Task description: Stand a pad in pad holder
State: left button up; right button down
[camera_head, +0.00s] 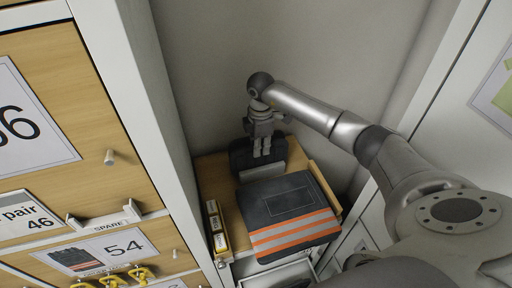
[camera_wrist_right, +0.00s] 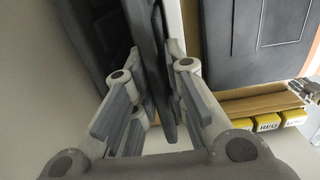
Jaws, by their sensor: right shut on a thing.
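My right gripper (camera_head: 263,152) reaches down near the back wall, at the rear of a small wooden counter. In the right wrist view its fingers (camera_wrist_right: 155,95) are shut on a thin dark pad (camera_wrist_right: 151,40), which stands on edge between them. A dark block-like thing (camera_head: 240,160) with a grey front strip (camera_head: 264,171) is at the fingertips; it may be the pad holder, partly hidden by the gripper. Another dark shape (camera_wrist_right: 92,38) is left of the pad in the wrist view. I cannot tell whether the pad is inside the holder. My left gripper is not in view.
A folded dark garment with orange and grey stripes (camera_head: 287,212) lies in front on the counter (camera_head: 208,176). Yellow-labelled boxes (camera_head: 215,228) stand at its left edge. A drawer cabinet (camera_head: 60,110) bounds the left; a white panel (camera_head: 455,100) bounds the right.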

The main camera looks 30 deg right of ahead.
jog(key=shift+d+f, duration=0.1)
jog(key=c, duration=1.4)
grip_release()
jog(key=shift+o, duration=0.2)
notch_tip(320, 180, up, 12)
